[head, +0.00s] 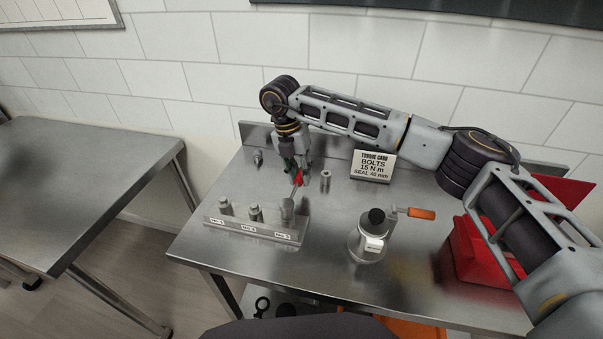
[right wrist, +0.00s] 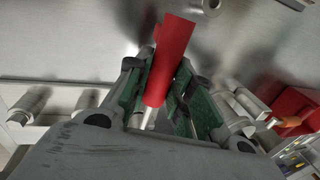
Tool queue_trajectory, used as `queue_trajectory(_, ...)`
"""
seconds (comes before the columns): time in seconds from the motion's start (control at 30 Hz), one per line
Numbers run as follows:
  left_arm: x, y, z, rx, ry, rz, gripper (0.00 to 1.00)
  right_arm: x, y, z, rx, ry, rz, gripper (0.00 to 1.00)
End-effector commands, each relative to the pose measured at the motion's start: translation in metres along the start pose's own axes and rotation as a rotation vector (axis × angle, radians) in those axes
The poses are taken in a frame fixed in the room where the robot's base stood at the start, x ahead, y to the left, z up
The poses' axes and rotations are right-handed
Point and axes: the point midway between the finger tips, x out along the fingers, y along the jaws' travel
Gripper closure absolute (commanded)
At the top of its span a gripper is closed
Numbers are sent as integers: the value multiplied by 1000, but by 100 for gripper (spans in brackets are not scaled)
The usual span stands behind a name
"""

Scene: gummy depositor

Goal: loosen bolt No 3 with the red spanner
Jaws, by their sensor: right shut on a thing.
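A metal block (head: 258,232) with three bolts stands at the front left of the steel table. Bolt No 3 (head: 287,212) is its right-hand one, above the third label. My right gripper (head: 297,172) is above and just behind this bolt, shut on the red spanner (head: 300,181). In the right wrist view, the spanner's red handle (right wrist: 172,62) lies between the green finger pads. The spanner's grey shaft slants down to bolt No 3 in the head view. I cannot tell whether its end sits around the bolt or only beside it. My left gripper is not in view.
A torque card (head: 373,168) stands at the back. A small metal cylinder (head: 326,180) stands right of the gripper. A metal device with an orange handle (head: 421,213) is right of the block, and a red box (head: 462,255) lies beyond it. Another table (head: 85,180) is at left.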

Motion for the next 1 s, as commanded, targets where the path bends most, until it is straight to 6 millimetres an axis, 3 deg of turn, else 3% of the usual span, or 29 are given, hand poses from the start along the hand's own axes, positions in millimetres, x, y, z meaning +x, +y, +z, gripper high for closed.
queue_trajectory(0.63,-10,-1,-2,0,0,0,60,-21,-4,0,1,-1,1,100)
queue_trajectory(1.0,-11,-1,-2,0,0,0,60,-23,-5,0,1,0,1,100)
